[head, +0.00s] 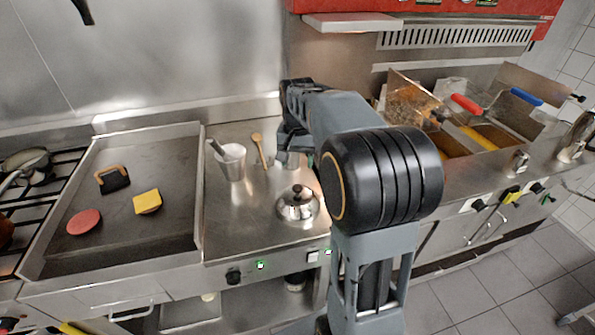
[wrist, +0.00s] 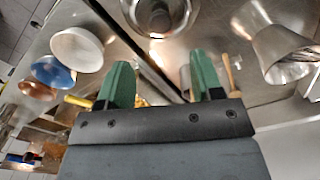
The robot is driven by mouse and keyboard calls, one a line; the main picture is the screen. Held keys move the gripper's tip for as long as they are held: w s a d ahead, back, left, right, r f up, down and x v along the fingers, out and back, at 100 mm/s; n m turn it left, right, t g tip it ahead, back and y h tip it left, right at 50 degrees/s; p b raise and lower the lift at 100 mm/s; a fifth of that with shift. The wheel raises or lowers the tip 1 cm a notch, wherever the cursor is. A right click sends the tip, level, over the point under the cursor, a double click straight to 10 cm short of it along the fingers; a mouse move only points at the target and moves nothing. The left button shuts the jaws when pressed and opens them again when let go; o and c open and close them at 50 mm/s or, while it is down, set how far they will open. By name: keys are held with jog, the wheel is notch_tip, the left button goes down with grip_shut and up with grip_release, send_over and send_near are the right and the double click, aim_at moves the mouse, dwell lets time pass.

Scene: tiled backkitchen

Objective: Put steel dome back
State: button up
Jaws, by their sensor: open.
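The steel dome (head: 297,208), a small shiny cover with a dark knob, stands upright on the steel counter (head: 245,225) right of the griddle. My gripper (head: 287,150) is behind the dome in the head view, apart from it, and partly hidden by my arm. In the wrist view my gripper (wrist: 162,82) shows two green fingertips spread apart with nothing held between them. A round steel thing with a dark centre shows at the top of the wrist view (wrist: 158,14); I cannot tell whether it is the dome.
A metal beaker (head: 232,165) and wooden spoon (head: 259,150) stand left of my gripper. The griddle (head: 150,230) holds a red patty (head: 84,222), yellow slice (head: 147,201) and black-based press (head: 113,182). Fryer baskets (head: 412,98) are at right. The counter left of the dome is clear.

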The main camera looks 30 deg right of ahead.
jog(key=s+a+f+n+t, duration=0.1)
jog(key=s+a+n+t, duration=0.1)
jog(key=s, duration=0.6)
jog(key=s+a+f+n+t, duration=0.1)
jog(key=s+a+n+t, duration=0.1)
jog(key=s+a+n, duration=0.2)
jog(key=s+a, duration=0.3)
jog(key=s, duration=0.1)
jog(key=shift+a+f+n, duration=0.25)
jog(key=shift+f+n, duration=0.05)
jog(key=shift+n, duration=0.1)
dwell(0.3)
